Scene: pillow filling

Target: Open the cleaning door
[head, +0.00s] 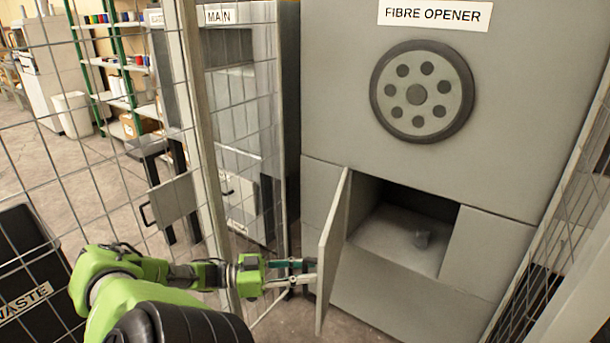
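The cleaning door (332,248) is a grey panel low on the fibre opener (520,130). It stands swung out to the left on its left edge, with the opening (390,232) behind it uncovered. My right gripper is not in view.
Wire mesh fencing (110,180) stands at the left, with a fence post (205,150) beside my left arm. More mesh (560,240) runs along the right. A black waste bin (28,270) is at lower left. Shelves (118,65) stand behind the fence.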

